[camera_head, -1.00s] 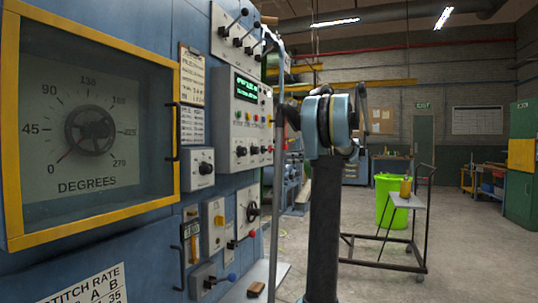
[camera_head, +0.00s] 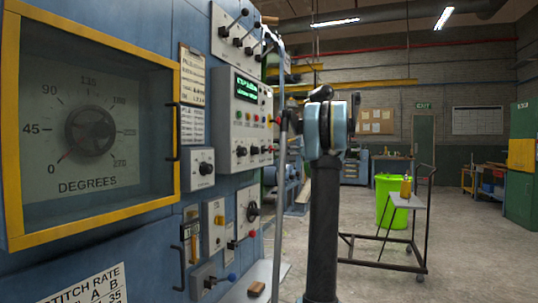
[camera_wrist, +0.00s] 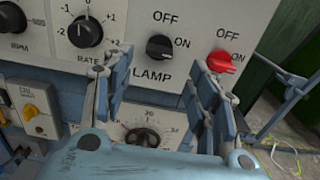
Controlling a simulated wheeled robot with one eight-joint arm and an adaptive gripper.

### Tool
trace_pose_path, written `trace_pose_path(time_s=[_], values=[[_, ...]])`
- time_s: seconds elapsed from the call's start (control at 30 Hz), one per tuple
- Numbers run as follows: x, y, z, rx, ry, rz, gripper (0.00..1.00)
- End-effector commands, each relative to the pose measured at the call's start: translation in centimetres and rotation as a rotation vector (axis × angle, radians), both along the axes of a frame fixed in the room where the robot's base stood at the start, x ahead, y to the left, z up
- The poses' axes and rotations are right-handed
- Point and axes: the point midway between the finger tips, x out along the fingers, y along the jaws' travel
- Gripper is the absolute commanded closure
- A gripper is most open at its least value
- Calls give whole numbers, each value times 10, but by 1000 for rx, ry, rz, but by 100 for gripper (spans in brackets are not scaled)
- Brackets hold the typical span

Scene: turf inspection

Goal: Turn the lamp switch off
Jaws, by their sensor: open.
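The lamp switch (camera_wrist: 159,47) is a black rotary knob on a light grey panel (camera_wrist: 130,28), with OFF above it, ON to its right and LAMP below. Its exact setting is hard to tell. My gripper (camera_wrist: 158,66) is open in the wrist view, one finger on each side below the knob. Nothing is between the fingers, and they look apart from the knob. In the head view my arm stands right of the machine, and the gripper cannot be made out there.
A red knob (camera_wrist: 222,62) with OFF and ON labels sits close right of the lamp switch, near my right finger. A RATE knob (camera_wrist: 86,31) is to the left. A dial (camera_wrist: 142,137) lies below. A trolley (camera_head: 408,205) and green bin (camera_head: 391,200) stand on the open floor.

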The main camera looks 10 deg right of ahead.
Motion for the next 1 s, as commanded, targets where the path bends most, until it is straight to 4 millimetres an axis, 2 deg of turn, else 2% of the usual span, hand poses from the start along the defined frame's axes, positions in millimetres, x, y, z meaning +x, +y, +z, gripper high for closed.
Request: trace_pose_path(time_s=[0.2, 0.4, 0.6, 0.87, 0.9, 1.0], values=[[19, 34, 0, 0, 0, 3, 47], [31, 55, 0, 0, 0, 2, 47], [37, 65, 0, 0, 0, 1, 47], [37, 65, 0, 0, 0, 0, 47], [37, 65, 0, 0, 0, 0, 51], [37, 65, 0, 0, 0, 0, 74]])
